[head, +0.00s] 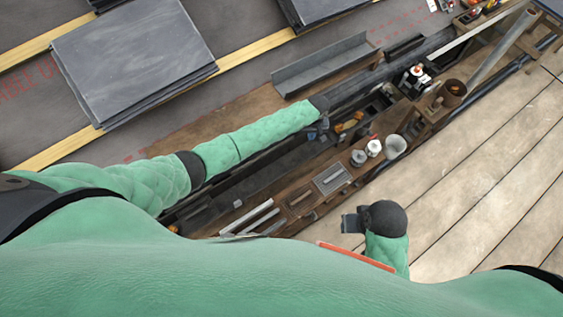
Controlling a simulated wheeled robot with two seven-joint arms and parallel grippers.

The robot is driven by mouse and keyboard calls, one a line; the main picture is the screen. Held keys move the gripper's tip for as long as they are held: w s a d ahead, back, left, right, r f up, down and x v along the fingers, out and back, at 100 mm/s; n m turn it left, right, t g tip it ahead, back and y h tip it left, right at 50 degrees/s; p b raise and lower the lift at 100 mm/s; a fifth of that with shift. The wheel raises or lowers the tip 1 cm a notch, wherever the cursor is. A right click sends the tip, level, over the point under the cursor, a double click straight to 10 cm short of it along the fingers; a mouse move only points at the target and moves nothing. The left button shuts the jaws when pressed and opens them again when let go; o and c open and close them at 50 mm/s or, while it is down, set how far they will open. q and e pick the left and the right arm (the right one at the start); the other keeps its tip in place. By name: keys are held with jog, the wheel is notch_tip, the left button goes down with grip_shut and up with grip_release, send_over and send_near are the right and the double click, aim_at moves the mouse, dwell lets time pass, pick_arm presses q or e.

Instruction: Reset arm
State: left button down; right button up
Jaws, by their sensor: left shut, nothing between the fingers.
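My left arm reaches in from the left in a green sleeve, across the slate stack side and over the long tool trough. My right arm shows as a short green sleeve with a dark round joint at lower right. A grey block at its end, likely my right gripper (350,223), is over the plank floor's edge beside the trough. Its fingers cannot be made out.
A slate stack (135,55) lies on the grey roof at upper left between wooden battens (250,50). A grey metal channel (325,65) lies on a board. The long wooden trough holds tools, tins (374,147) and a white cup (394,146). The plank floor (480,180) is clear at right.

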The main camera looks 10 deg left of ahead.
pick_arm(q)
jog(key=shift+r, duration=0.3)
jog(key=shift+m, duration=0.3)
dwell(0.3)
